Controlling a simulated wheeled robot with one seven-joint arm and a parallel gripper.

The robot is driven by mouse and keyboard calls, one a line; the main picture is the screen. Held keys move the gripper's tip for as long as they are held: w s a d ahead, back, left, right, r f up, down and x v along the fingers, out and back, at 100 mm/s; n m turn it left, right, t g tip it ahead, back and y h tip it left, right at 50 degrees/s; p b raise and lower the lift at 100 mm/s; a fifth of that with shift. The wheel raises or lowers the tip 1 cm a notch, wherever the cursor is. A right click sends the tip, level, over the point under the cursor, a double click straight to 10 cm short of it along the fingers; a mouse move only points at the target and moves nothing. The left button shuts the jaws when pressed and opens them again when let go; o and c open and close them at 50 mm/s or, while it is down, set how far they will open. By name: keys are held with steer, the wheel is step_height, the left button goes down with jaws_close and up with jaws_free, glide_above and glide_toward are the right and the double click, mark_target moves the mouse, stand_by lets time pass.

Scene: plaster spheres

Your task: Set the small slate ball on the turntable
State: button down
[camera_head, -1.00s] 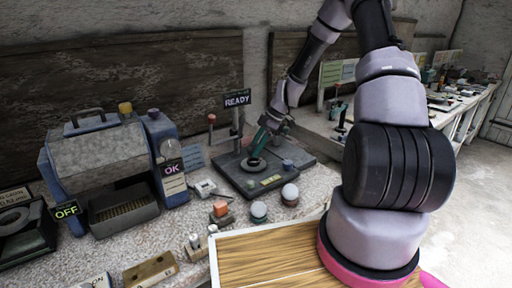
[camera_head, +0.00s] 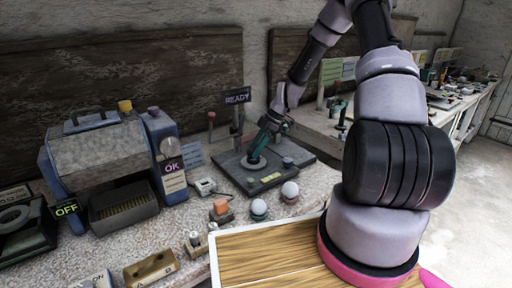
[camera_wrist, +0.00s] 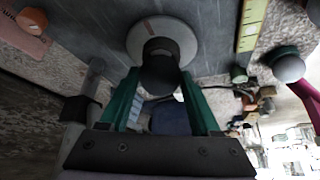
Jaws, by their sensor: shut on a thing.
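The small slate ball (camera_wrist: 160,70) is a dark round shape between the green fingertips in the wrist view. My gripper (camera_wrist: 161,78) is shut on it. The turntable (camera_wrist: 136,43) is a pale disc directly behind the ball in that view; I cannot tell whether the ball touches it. In the head view my gripper (camera_head: 258,154) reaches down to the turntable (camera_head: 250,168) on the dark slab, and the fingers hide the ball.
A blue-grey machine (camera_head: 105,155) stands left. A READY sign (camera_head: 237,97) rises behind. A wooden board (camera_head: 262,257) lies in front.

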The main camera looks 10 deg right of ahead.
steer(key=shift+f, duration=0.35)
jaws_free()
steer(key=shift+r, duration=0.1)
stand_by(0.3)
steer(key=shift+r, duration=1.85)
